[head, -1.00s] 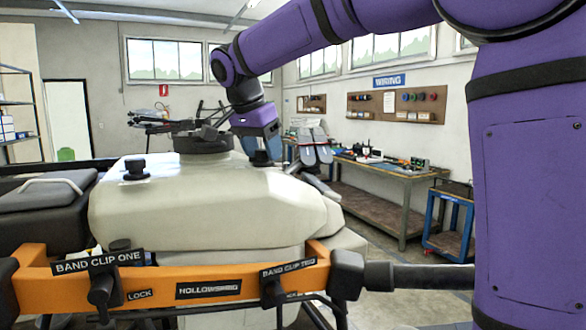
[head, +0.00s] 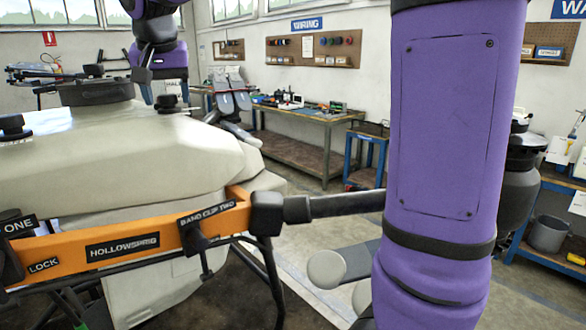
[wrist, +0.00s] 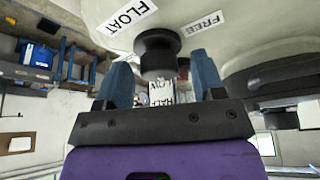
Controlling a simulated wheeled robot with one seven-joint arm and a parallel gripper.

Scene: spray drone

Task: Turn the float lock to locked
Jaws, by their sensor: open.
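The float lock shows in the wrist view as a black round knob (wrist: 157,50) on the pale tank, beside a FLOAT label (wrist: 127,15) and a FREE label (wrist: 201,23). No LOCKED label can be read there. My gripper (wrist: 162,78) is open, its two blue fingers spread to either side just short of the knob, with nothing held. In the head view my gripper (head: 165,82) is above the far right part of the tank (head: 110,160), and a small black knob (head: 168,103) shows right by its fingers. Contact cannot be told.
The orange bar (head: 125,240) with band clips crosses in front. A workbench (head: 300,120) stands behind, a blue cart (head: 368,155) to its right.

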